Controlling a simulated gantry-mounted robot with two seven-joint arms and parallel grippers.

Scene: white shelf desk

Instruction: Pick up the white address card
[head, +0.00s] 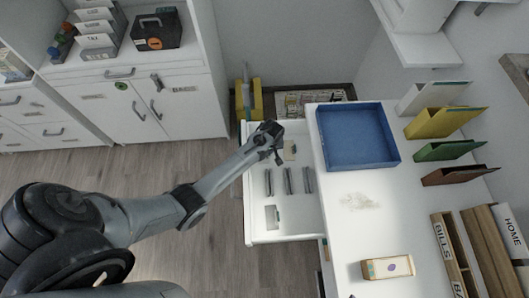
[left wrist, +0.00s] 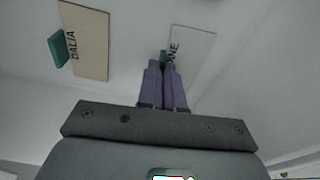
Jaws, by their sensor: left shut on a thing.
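A pale grey-white card (left wrist: 194,60) with lettering ending in "NE" lies ahead of my left gripper in the left wrist view. In the head view my left gripper (head: 277,155) is over the far part of the open white drawer (head: 254,205). The held card cannot be clearly made out there. My right gripper is out of view.
A beige card (left wrist: 86,42) marked "DALIA", with a teal tab (left wrist: 57,47), lies to the left in the wrist view. Grey dividers (head: 287,181) and another pale card (head: 271,217) are in the drawer. A blue tray (head: 385,161) stands on the desk beside it.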

